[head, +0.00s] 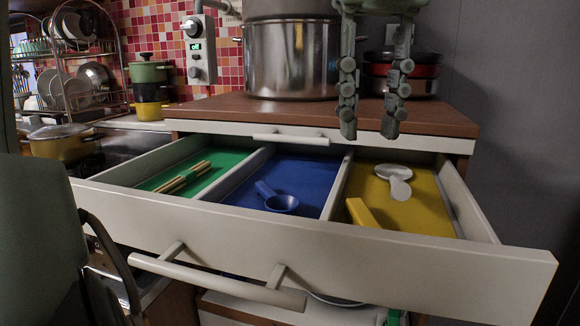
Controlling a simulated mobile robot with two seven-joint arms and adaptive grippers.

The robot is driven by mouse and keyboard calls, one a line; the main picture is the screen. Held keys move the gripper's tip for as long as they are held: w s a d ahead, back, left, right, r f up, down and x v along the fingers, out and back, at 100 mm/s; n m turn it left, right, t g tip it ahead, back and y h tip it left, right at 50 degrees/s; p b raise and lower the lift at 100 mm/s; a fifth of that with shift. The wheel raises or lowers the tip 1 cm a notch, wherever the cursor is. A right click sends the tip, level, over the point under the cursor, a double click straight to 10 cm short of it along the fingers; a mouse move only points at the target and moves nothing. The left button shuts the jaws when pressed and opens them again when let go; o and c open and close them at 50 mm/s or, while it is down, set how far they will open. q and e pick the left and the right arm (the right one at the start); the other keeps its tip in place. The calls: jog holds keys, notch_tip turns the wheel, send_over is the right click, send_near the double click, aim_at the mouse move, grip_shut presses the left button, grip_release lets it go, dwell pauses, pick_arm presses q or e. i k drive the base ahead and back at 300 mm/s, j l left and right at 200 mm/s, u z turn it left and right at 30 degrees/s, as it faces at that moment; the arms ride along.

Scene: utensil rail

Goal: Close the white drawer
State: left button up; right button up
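The white drawer (340,258) is pulled far out of the wooden-topped cabinet (235,108). Its front panel spans the lower part of the head view, with a white bar handle (215,284) on it. Inside are a green section with wooden sticks (184,178), a blue section with a blue ladle-like utensil (280,203), and a yellow section with a yellow-handled item (362,213) and a pale spoon-like utensil (398,182).
A large steel pot (290,60) and a red-banded pan (415,75) stand on the cabinet top. A thin closed drawer with a small handle (290,139) sits above the open one. A yellow pot (60,145) and a dish rack (75,75) are at left.

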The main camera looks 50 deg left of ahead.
aim_at(436, 252)
jog(key=k, duration=1.95)
